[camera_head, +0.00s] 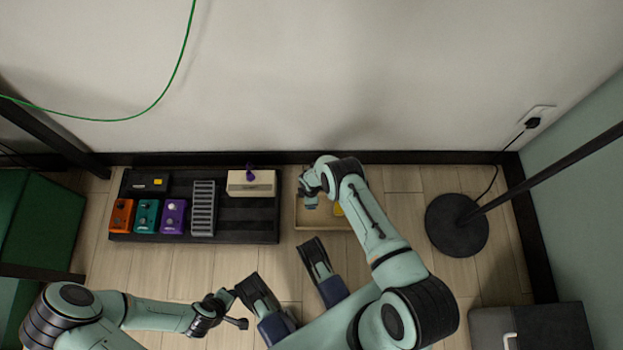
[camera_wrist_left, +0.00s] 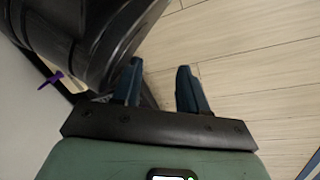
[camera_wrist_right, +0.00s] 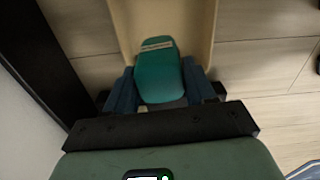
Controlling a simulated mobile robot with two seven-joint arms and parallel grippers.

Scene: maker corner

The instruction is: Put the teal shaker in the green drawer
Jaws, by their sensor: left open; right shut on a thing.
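The teal shaker (camera_wrist_right: 158,75) is between the fingers of my right gripper (camera_wrist_right: 160,85) in the right wrist view. The gripper is shut on it, above a tan open box (camera_wrist_right: 198,20). In the head view my right gripper (camera_head: 309,200) is over the left part of this box (camera_head: 312,224), and I cannot make out the shaker there. My left gripper (camera_wrist_left: 160,75) is open and empty; in the head view it (camera_head: 235,308) is low, left of centre. A green box-like piece (camera_head: 38,225) stands at the far left; I cannot tell whether it has the green drawer.
A black pedalboard (camera_head: 255,225) with several pedals lies left of the tan box. Something yellow (camera_head: 338,209) is in the box. A round black lamp base (camera_head: 456,224) stands at right. A grey unit with a handle (camera_head: 490,328) is at lower right. Bare floor (camera_head: 180,270) lies before the pedalboard.

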